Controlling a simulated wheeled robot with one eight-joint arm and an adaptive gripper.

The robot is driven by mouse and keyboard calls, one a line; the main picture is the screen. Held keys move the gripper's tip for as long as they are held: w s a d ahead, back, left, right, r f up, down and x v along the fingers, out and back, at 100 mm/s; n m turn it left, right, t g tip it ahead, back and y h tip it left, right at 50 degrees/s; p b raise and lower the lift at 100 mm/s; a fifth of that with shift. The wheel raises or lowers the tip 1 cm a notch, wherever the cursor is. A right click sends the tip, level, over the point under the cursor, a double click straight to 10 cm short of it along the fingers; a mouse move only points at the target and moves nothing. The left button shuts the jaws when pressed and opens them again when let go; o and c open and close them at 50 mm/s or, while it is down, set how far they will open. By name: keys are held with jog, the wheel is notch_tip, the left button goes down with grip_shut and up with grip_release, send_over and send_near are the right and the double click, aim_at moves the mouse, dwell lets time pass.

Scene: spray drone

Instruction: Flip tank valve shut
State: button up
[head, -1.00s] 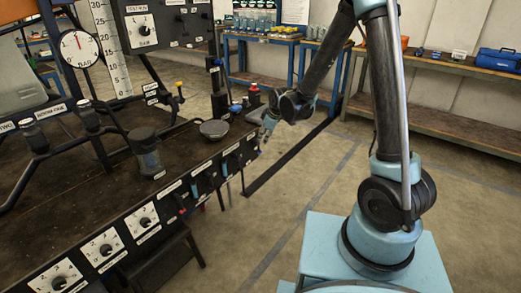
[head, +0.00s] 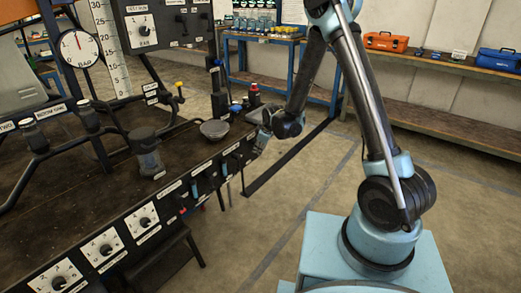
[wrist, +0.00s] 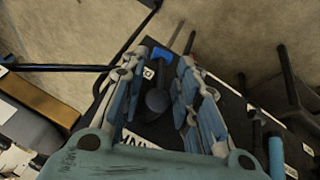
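My gripper (wrist: 163,66) is open in the wrist view, with one blue-grey finger on each side of a dark lever with a rounded knob (wrist: 156,99). I cannot see whether either finger touches it. A white label (wrist: 140,141) lies beside the lever; its words are unreadable, so I cannot confirm that this is the tank valve. In the head view my gripper (head: 259,144) is at the far end of the bench's front panel, where its fingertips are too small to judge. Blue handles (head: 225,168) sit along that panel to its left.
The dark bench (head: 95,190) carries a grey bowl (head: 214,130), a cylindrical canister (head: 147,151) and black pipework. Dials (head: 145,217) line its front. A red-capped bottle (head: 254,95) stands beyond the gripper. Open floor (head: 290,190) lies between bench and arm base.

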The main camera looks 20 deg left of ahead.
jog(key=shift+w+a+f, duration=0.1)
jog(key=shift+f, duration=0.2)
grip_shut()
